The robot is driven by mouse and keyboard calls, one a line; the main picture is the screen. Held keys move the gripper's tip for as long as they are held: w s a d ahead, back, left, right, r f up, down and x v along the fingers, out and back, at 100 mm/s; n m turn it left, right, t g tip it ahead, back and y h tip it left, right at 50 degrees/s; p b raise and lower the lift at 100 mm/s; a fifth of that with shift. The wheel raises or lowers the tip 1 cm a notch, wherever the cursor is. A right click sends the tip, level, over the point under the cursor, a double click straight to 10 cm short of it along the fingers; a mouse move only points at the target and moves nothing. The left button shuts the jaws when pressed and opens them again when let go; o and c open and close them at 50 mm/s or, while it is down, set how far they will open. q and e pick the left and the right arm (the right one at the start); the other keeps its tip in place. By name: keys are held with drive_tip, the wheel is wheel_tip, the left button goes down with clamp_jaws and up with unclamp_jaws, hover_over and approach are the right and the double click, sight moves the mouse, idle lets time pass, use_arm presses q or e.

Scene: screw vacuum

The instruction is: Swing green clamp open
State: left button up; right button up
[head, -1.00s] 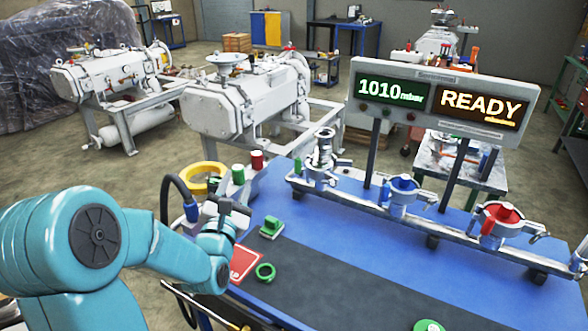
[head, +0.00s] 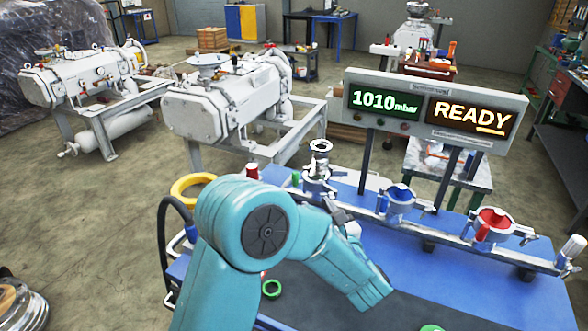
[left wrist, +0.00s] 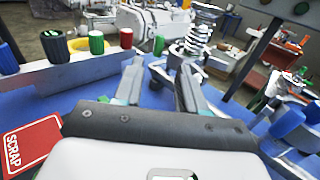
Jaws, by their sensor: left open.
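The green clamp is at the leftmost port of the metal pipe rail; its green knob (head: 296,180) shows in the head view beside the port's metal fitting (head: 319,166). In the left wrist view the green knob (left wrist: 158,45) stands ahead, just left of the coiled metal fitting (left wrist: 196,40). My left gripper (left wrist: 160,82) is open, with its two fingers apart and pointing toward the port. Nothing is clearly held between them. In the head view my left gripper (head: 345,218) is near the port, partly hidden by its own arm. My right gripper is not in view.
Blue (head: 400,201) and red (head: 494,225) ports stand farther right on the rail. A display (head: 433,108) rises behind it.

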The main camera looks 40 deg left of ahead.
sight(297, 174)
use_arm(q)
drive_tip(key=p+x, duration=0.4)
drive_tip(key=x, duration=1.1)
drive_tip(key=shift+w+a+f, duration=0.1)
drive_tip(key=shift+w+a, duration=0.15)
clamp_jaws()
